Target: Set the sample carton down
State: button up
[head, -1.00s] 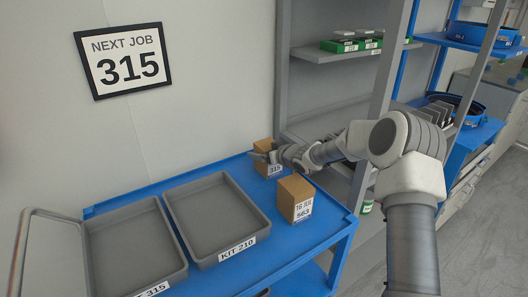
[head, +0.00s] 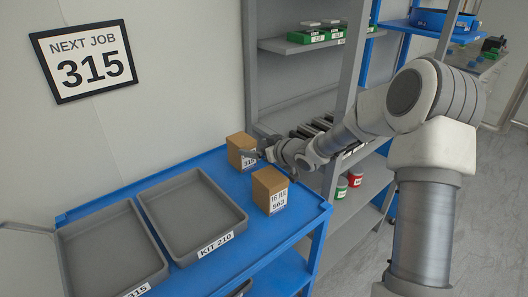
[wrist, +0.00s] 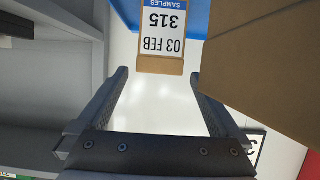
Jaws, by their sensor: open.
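The sample carton (head: 237,146) is a small brown box with a white label reading 315. It stands upright on the back right of the blue cart top (head: 215,166). In the wrist view the carton (wrist: 160,66) shows upside down, its label reading "315, 03 FEB, SAMPLES". My gripper (head: 257,155) is beside the carton on its right. In the wrist view the gripper (wrist: 158,76) is open and empty, with the carton just beyond its fingertips.
A second brown carton (head: 268,183), labelled 16 and 563, stands close in front of my gripper. Two grey trays lie to the left: KIT 210 (head: 240,222) and 315 (head: 160,268). Grey shelving (head: 300,45) stands behind my arm. A sign (head: 88,66) reads NEXT JOB 315.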

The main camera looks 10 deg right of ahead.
jog(key=shift+s+d+r, duration=0.25)
jog(key=shift+s+r, duration=0.05)
jog(key=shift+r, duration=0.1)
jog(key=s+d+r+m+g+h, duration=0.1)
jog(key=s+d+r+h, duration=0.25)
jog(key=s, duration=0.25)
jog(key=s+d+r+m+h, duration=0.2)
jog(key=s+d+r+h, duration=0.1)
jog(key=s+r, duration=0.25)
jog(key=s+d+r+m+g+h, duration=0.1)
jog(key=s+d+r+h, duration=0.2)
jog(key=s, duration=0.4)
jog(key=s+a+m+g+y, duration=0.1)
jog(key=s+m+g+y, duration=0.1)
jog(key=s, duration=2)
jog(key=shift+s+a+m+g, duration=0.2)
jog(key=shift+m+g, duration=0.2)
jog(key=shift+g, duration=0.4)
